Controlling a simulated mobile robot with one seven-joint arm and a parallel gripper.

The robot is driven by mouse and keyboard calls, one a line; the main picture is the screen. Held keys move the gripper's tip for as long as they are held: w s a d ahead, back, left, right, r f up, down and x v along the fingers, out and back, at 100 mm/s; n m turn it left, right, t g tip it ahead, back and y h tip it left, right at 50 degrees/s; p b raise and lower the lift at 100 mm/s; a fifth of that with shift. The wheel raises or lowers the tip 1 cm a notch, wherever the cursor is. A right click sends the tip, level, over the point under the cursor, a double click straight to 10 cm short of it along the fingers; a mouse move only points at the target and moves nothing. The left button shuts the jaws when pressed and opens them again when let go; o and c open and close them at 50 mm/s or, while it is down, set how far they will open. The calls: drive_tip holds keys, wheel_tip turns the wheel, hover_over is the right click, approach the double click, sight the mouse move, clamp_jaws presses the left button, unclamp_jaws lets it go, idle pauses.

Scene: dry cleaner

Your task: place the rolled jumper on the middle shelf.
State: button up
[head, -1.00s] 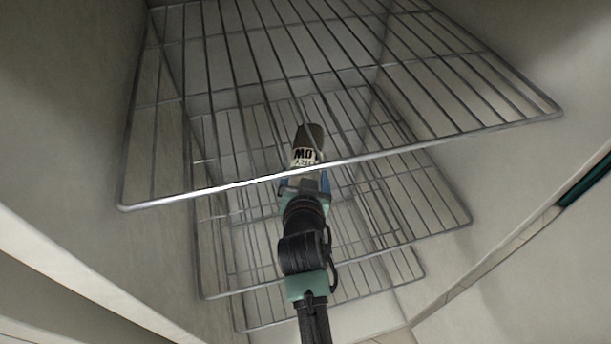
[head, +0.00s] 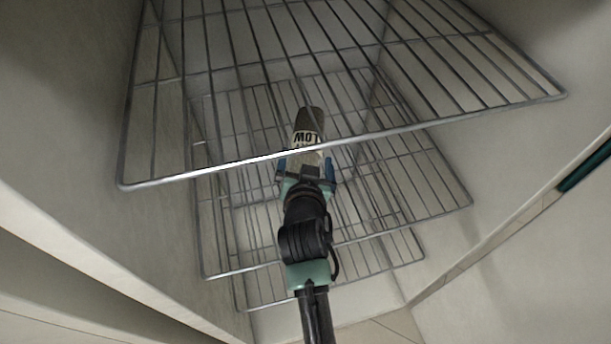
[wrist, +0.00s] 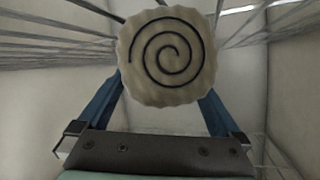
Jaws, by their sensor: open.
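The rolled jumper (head: 309,118) is a grey-beige roll with a pale label band, seen through the wires of the top shelf in the head view. In the wrist view its round end (wrist: 168,88) shows a dark spiral. My gripper (head: 306,167) is open, with a blue finger on each side of the roll's near end. The fingertips are hidden by the roll in the wrist view. The roll is below the top shelf and over the middle wire shelf (head: 400,225). I cannot tell whether it touches the wires.
The top wire shelf (head: 450,120) lies over the jumper and the gripper. A lower wire shelf (head: 400,267) is beneath the middle one. Pale walls (head: 75,110) close in on both sides. The middle shelf looks bare around the roll.

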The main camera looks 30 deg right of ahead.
drive_tip(key=v, duration=1)
drive_tip(key=shift+s+a+r, duration=0.1)
drive_tip(key=shift+s+a, duration=0.05)
drive_tip(key=shift+s, duration=0.15)
